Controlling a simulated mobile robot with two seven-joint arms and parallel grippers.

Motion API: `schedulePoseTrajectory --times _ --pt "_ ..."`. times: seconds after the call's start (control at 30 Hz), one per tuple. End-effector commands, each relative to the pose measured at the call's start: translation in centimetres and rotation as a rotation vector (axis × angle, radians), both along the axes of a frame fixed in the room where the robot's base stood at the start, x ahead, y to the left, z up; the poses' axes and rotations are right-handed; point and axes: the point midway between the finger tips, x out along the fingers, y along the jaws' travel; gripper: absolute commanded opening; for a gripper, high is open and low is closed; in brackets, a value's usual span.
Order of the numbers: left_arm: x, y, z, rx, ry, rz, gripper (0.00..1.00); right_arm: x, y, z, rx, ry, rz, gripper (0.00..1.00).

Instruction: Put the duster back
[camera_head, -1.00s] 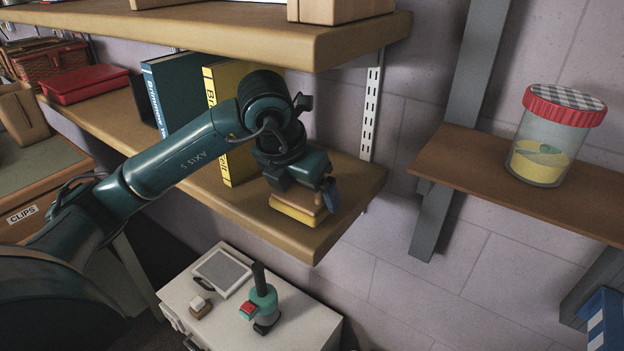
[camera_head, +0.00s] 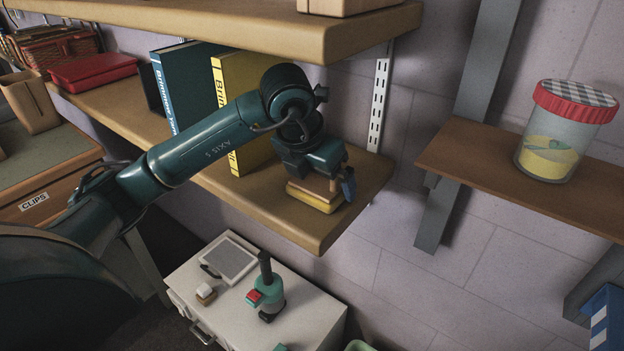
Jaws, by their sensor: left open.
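A block with a brown top and a yellow lower part (camera_head: 316,193) lies near the right end of the wooden shelf (camera_head: 290,228); it looks like the duster, but I cannot be sure. My left gripper (camera_head: 340,184) is open right at this block, over its upper right side. The gripper and wrist hide part of the block, and I cannot tell whether the fingers touch it. My right gripper is not in view.
A yellow book (camera_head: 232,110) and a dark teal book (camera_head: 185,90) stand behind my left arm. An upper shelf (camera_head: 230,30) hangs above. A red-lidded jar (camera_head: 562,140) stands on the right shelf (camera_head: 470,165). A white cabinet (camera_head: 310,315) below holds small items.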

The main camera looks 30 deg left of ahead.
Motion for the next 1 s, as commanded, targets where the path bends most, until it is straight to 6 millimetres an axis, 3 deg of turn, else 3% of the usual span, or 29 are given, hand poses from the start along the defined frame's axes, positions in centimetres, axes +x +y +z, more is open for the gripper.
schedulePoseTrajectory --times 0.17,0.5,0.63,0.8,1.0 --pt "-0.7 0.1 1.4 0.000 -0.005 0.000 1.00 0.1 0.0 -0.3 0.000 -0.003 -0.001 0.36" --pt "-8.4 1.3 1.1 0.005 -0.003 0.000 1.00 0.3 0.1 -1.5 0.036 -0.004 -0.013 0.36" --pt "-10.6 1.6 1.1 0.004 -0.001 0.001 1.00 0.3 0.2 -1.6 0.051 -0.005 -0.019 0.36" --pt "-12.1 1.7 1.3 0.001 0.000 0.000 1.00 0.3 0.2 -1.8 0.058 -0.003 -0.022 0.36" --pt "-12.4 1.7 1.3 0.000 0.000 0.001 1.00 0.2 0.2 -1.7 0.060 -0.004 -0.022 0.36"
